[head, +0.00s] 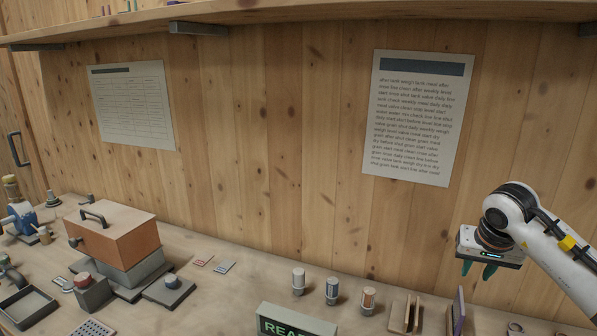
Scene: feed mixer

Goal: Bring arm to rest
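My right arm comes in from the right edge, and its gripper (477,272) hangs in the air above the right part of the bench. Its two dark green fingers point down with a gap between them. The gripper is open, with nothing between the fingers. My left gripper is not in view.
The wooden bench (240,285) holds an orange-brown box with a handle (115,236), several small cylinders (332,290), a display sign (290,322), a wooden holder (405,312) and a grey tray (27,307). A shelf (330,11) runs above. The air between is clear.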

